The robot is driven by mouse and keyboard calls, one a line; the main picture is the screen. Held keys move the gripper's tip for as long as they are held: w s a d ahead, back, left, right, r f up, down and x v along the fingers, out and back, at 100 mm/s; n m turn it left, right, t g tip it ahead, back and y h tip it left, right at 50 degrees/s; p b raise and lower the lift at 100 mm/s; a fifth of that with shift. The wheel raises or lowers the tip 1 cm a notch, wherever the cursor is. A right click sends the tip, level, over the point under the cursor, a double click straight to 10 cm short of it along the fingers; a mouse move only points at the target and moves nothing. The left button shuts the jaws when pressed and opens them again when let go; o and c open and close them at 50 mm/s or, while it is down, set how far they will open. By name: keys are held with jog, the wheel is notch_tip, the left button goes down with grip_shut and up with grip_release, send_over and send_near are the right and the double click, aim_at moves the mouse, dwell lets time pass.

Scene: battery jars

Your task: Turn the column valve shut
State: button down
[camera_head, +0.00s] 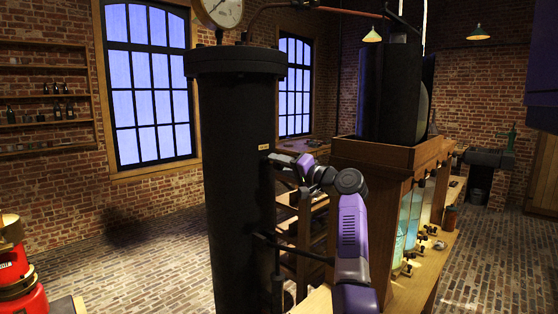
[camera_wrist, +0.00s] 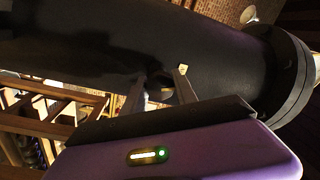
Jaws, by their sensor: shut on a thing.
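The tall black column (camera_head: 236,190) stands in the middle of the head view, with a wide flange at its top. It lies across the wrist view (camera_wrist: 95,50) as a dark curved surface. My gripper (camera_head: 272,157) reaches the column's right side, just below a small brass plate (camera_head: 263,147). In the wrist view my gripper (camera_wrist: 160,92) has its two fingers on either side of a small dark round part, the valve (camera_wrist: 159,80), and is shut on it. The valve is mostly hidden by the fingers, and its turn angle cannot be told.
A pressure gauge (camera_head: 219,10) and a copper pipe (camera_head: 300,7) sit above the column. A thin black pipe (camera_head: 290,248) juts from its lower right. A wooden cabinet (camera_head: 375,155) with glass jars (camera_head: 408,220) stands to the right. Brick floor is open at left.

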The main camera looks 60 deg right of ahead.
aim_at(282, 166)
jog(key=shift+m+h+p, duration=0.3)
jog(key=shift+m+p, duration=0.85)
jog(key=shift+m, duration=1.05)
jog(key=c, duration=1)
grip_release()
jog(key=b+v, duration=0.2)
jog(key=v, duration=0.4)
jog(key=shift+s+f, duration=0.1)
jog(key=shift+s, duration=0.25)
jog(key=shift+s+a, duration=0.15)
jog(key=shift+s, duration=0.45)
